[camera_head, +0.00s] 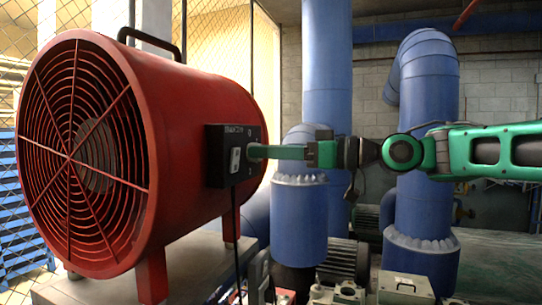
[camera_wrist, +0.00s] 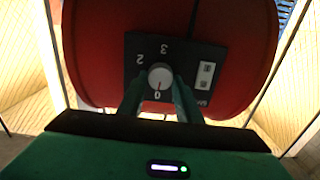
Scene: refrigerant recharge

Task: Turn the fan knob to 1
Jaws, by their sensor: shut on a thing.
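The red drum fan (camera_head: 150,150) stands at left in the head view, with a black control box (camera_head: 220,170) on its side. In the wrist view, the box's dark panel (camera_wrist: 185,50) appears upside down. The round white fan knob (camera_wrist: 160,76) sits on it, with a thin reddish mark on its lower part towards the 0. Numerals 2 and 3 show above; the 1 is not visible, perhaps behind the left finger. My gripper (camera_wrist: 159,82) has one green finger on each side of the knob, shut on it. In the head view my gripper (camera_head: 252,151) reaches the box from the right and hides the knob.
A white rocker switch (camera_wrist: 205,74) is beside the knob on the panel. A black cable (camera_head: 235,225) hangs below the box. Blue pipes (camera_head: 327,60) stand behind my arm, and motors and fittings (camera_head: 345,262) lie below it. The fan rests on a grey surface (camera_head: 195,262).

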